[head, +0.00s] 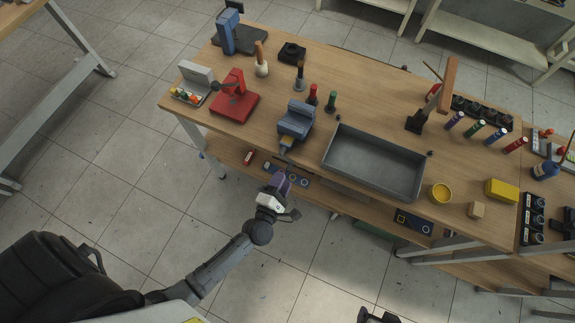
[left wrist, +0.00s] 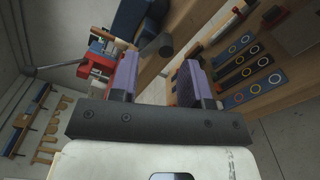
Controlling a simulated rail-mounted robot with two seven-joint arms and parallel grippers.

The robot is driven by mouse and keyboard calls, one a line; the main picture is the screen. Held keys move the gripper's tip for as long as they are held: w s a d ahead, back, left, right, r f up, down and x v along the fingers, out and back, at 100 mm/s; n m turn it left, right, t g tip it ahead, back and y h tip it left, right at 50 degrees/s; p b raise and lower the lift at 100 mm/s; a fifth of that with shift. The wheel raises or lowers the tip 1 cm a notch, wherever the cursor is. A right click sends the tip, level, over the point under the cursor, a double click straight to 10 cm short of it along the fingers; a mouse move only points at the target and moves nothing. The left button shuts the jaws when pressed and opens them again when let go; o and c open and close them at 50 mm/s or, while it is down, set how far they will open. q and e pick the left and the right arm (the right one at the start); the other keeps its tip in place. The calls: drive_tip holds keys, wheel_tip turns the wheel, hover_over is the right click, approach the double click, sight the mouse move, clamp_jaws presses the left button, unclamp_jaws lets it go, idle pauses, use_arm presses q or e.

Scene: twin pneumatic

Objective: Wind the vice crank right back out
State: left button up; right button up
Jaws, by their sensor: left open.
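The blue-grey vice (head: 295,121) stands at the near edge of the wooden bench. Its crank (head: 286,146) sticks out toward me at the front edge; its exact angle is too small to tell. In the left wrist view the dark blue vice (left wrist: 137,20) is at the top, with a grey rounded end piece (left wrist: 164,45) beyond the fingers. My left gripper (head: 280,179) has purple fingers and is open and empty, apart from the crank and on the near side of it. It also shows in the left wrist view (left wrist: 157,78). A dark piece at the bottom edge may be my right gripper (head: 376,316).
A grey tray (head: 374,162) stands right of the vice. A red press-like tool (head: 234,97) is to the left. A lower shelf (head: 236,153) with flat dark plates (head: 292,179) lies beneath the bench edge.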

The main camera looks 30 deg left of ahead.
use_arm(q)
drive_tip(key=s+d, duration=0.1)
drive_tip(key=s, duration=0.6)
drive_tip(key=shift+s, duration=0.3)
use_arm(e)
drive_tip(key=shift+f, duration=0.15)
